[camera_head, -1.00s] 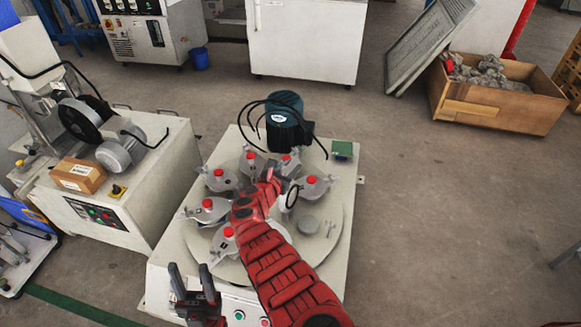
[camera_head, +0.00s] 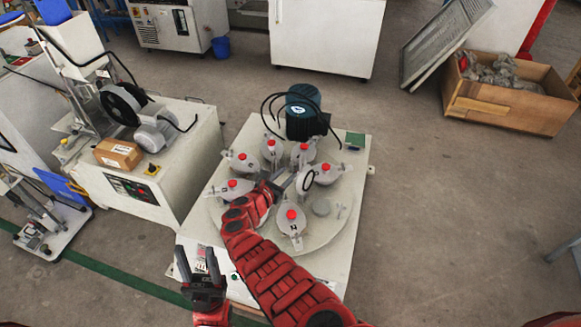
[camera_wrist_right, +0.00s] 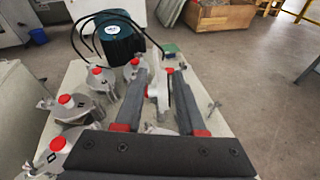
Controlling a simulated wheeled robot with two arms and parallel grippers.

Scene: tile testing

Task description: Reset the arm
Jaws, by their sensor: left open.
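My right arm reaches over the round plate (camera_head: 333,228) of the jar machine in the head view. My right gripper (camera_head: 286,186) is above the plate's middle, among several grey jars with red knobs, such as one jar (camera_head: 291,228) at the front. In the right wrist view its two dark fingers (camera_wrist_right: 158,78) stand apart, with a pale machine part visible between them and no held object seen. My left gripper (camera_head: 197,254) is open and empty, fingers pointing up the picture, at the machine's front left edge.
A dark green motor (camera_head: 302,112) with black cables stands behind the plate. A grinder bench (camera_head: 185,180) with a cardboard box (camera_head: 119,154) is to the left. A wooden crate (camera_head: 508,105) lies at the back right. The floor right of the machine is clear.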

